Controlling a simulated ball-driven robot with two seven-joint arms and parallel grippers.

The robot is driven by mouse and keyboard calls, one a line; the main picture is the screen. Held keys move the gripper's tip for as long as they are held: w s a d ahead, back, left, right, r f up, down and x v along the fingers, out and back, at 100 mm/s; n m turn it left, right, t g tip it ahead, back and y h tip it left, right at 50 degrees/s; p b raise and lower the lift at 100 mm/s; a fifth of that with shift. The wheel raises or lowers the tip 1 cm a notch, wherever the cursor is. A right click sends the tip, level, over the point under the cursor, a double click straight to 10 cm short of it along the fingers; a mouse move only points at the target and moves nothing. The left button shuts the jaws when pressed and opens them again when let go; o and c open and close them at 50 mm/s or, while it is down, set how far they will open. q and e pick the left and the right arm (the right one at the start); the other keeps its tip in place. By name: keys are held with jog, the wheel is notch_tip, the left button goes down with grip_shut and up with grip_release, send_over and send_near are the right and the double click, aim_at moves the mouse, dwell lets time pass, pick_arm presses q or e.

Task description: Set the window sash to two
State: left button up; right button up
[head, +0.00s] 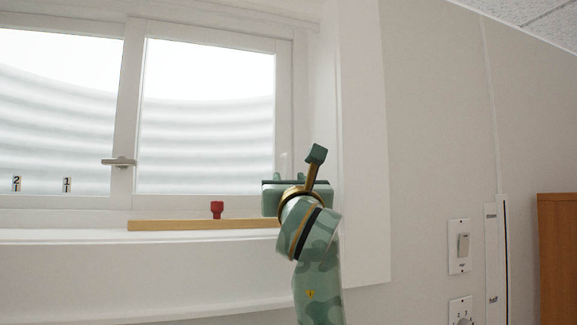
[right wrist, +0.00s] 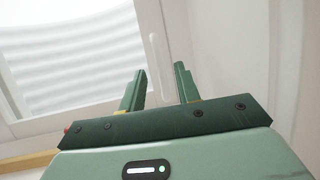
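The window sash (head: 210,38) is a white-framed frosted pane in the right half of the window. Its left upright stands to the right of the mark 1 (head: 67,185) and the mark 2 (head: 16,184), which is farther left. A grey latch-like handle (head: 118,162) sits on the middle upright. A slim white upright pull (right wrist: 160,62) shows on the frame's right side in the right wrist view. My right gripper (head: 289,177) is at the window's lower right corner. Its fingers (right wrist: 159,80) are open, with the pull seen between their tips; contact is unclear. My left gripper is out of view.
A wooden bar (head: 175,225) lies along the sill (head: 60,236), with a red peg (head: 217,209) standing at it. The white wall reveal (head: 355,130) is close on the right. Switch plates (head: 459,246) and a brown cabinet (head: 558,255) are farther right.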

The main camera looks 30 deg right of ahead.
jog(key=shift+p+x, duration=0.35)
jog(key=shift+x, duration=1)
grip_shut()
jog(key=shift+a, duration=0.1)
